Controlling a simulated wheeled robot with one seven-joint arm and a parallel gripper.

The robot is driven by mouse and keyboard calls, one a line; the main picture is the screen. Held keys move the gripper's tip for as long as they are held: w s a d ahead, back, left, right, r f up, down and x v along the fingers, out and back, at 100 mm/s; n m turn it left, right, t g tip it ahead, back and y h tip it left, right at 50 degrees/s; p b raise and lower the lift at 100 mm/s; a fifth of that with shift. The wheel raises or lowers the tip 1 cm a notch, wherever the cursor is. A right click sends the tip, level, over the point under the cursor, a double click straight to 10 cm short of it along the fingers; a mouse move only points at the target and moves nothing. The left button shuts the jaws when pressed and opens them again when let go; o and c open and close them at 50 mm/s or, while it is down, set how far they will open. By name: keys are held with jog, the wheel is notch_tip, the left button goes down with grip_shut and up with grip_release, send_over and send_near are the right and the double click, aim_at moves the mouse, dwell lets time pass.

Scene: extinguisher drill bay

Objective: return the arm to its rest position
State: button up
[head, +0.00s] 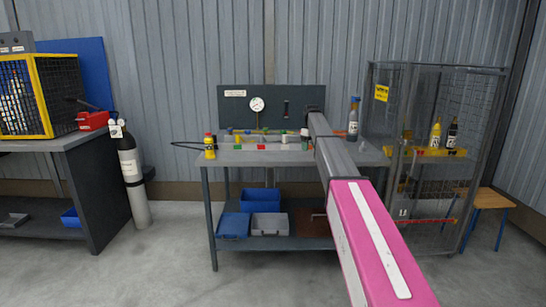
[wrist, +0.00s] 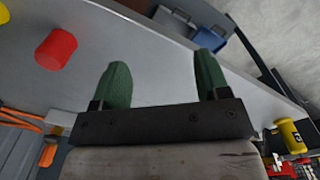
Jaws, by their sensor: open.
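My gripper (wrist: 160,72) shows in the wrist view with two green fingers spread apart and nothing between them. It is over a grey surface, with a red round object (wrist: 56,48) off to its left. In the head view my arm, pink then grey, stretches forward to the workbench (head: 350,155). The gripper itself cannot be made out there, at the far end of the arm.
A mesh cage (head: 485,120) with bottles stands right. A grey cylinder (head: 132,175) and another bench (head: 85,160) are left. Open floor lies in front.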

jog(key=s+f+m, duration=0.3)
jog(key=s+f, duration=1.7)
jog(key=s, duration=0.3)
jog(key=s+f+m, duration=0.1)
jog(key=s+f, duration=0.3)
jog(key=s, duration=0.5)
jog(key=s+f+m, duration=0.2)
jog(key=s+f, duration=0.2)
jog(key=s, duration=0.5)
jog(key=s+f+m, duration=0.1)
jog(key=s+f, duration=0.2)
jog(key=s, duration=0.6)
jog(key=shift+s+f+m, duration=0.3)
jog(key=shift+f+m, duration=0.1)
